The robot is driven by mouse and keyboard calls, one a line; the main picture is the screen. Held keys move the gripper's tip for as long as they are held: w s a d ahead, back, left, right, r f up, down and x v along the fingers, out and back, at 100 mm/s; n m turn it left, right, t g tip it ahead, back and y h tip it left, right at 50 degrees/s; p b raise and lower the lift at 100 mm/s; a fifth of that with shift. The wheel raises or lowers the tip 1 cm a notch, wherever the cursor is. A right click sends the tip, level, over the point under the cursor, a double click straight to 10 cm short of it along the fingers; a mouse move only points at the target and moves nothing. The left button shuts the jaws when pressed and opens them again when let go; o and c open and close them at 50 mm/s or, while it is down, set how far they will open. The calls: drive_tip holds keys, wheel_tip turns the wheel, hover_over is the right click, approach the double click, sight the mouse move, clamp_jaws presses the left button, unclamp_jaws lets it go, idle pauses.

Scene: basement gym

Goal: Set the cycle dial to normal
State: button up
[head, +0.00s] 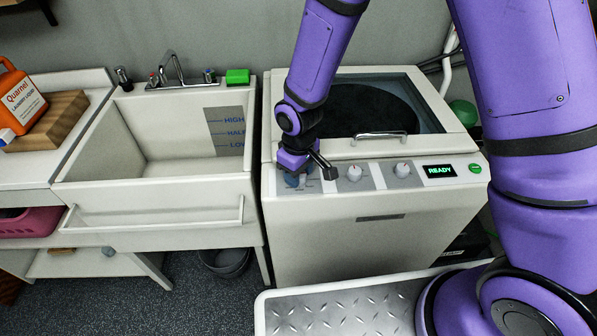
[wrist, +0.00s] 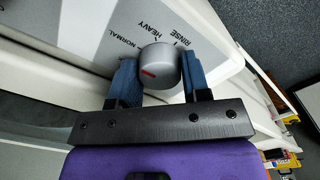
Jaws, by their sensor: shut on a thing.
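My gripper (wrist: 160,74) is shut on the knob, with one blue finger on each side. In the head view my gripper (head: 298,180) is at the left end of the washer's (head: 330,228) control panel, and hides most of this dial.
Two more white knobs (head: 354,173) (head: 402,169) sit to the right on the panel, then a display (head: 439,171) reading READY and a green button (head: 475,168). The lid handle (head: 380,136) is just behind. A sink (head: 165,170) stands left.

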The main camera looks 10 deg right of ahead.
idle(0.3)
drive_tip(key=o, duration=0.9)
drive_tip(key=shift+o, duration=0.2)
wheel_tip(320, 180, up, 11)
drive_tip(key=shift+f, duration=0.1)
idle(0.3)
